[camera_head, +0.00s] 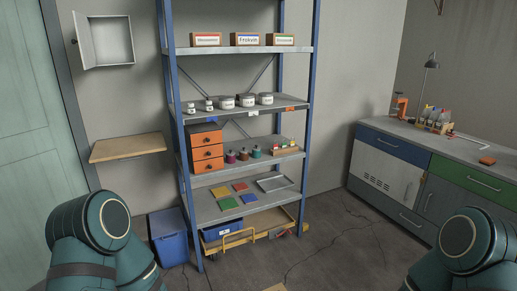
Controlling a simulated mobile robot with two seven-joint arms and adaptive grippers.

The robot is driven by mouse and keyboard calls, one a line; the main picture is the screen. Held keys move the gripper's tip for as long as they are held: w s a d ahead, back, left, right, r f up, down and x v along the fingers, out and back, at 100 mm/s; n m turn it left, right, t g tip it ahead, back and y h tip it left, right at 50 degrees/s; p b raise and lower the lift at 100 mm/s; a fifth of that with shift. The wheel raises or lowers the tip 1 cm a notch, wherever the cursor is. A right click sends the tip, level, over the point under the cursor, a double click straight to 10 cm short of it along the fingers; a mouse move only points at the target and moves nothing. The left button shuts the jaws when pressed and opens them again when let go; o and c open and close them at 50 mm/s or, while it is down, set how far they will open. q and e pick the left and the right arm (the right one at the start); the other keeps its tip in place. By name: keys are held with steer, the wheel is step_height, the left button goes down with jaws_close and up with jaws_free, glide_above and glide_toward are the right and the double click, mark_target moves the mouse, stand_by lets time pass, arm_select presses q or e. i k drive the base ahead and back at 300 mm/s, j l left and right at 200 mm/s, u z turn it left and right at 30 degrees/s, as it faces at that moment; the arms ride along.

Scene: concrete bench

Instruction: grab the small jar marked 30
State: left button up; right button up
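A row of several pale jars stands on the second shelf from the top of the blue-framed rack. Two small jars are at the left end, the leftmost jar (191,107) and the small jar beside it (209,105). Larger jars with dark lids, such as the middle jar (247,101), stand to their right. The jar labels are too small to read, so I cannot tell which is marked 30. Parts of my two arms show at the bottom left and bottom right corners. Neither gripper is in the frame.
The rack's jar shelf (240,113) has blue posts at its corners. An orange drawer unit (207,150) and small bottles are below, with labelled boxes (245,39) above. A wooden wall shelf (127,148) is left, a workbench (440,145) right. Open floor lies in front.

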mark_target(192, 111)
steer(key=j+z, duration=0.3)
steer(key=j, duration=0.65)
steer(key=i+j+z, duration=0.1)
steer(key=j, duration=0.2)
steer(key=i+j, duration=0.1)
steer(key=j, duration=0.25)
steer(key=i+j+z, duration=0.15)
steer(key=j, duration=0.15)
steer(key=i+j+z, duration=0.1)
steer(key=j, duration=0.2)
steer(key=i+j, duration=0.1)
steer(key=j, duration=0.2)
steer(key=i+j+z, duration=0.15)
steer(key=j, duration=0.2)
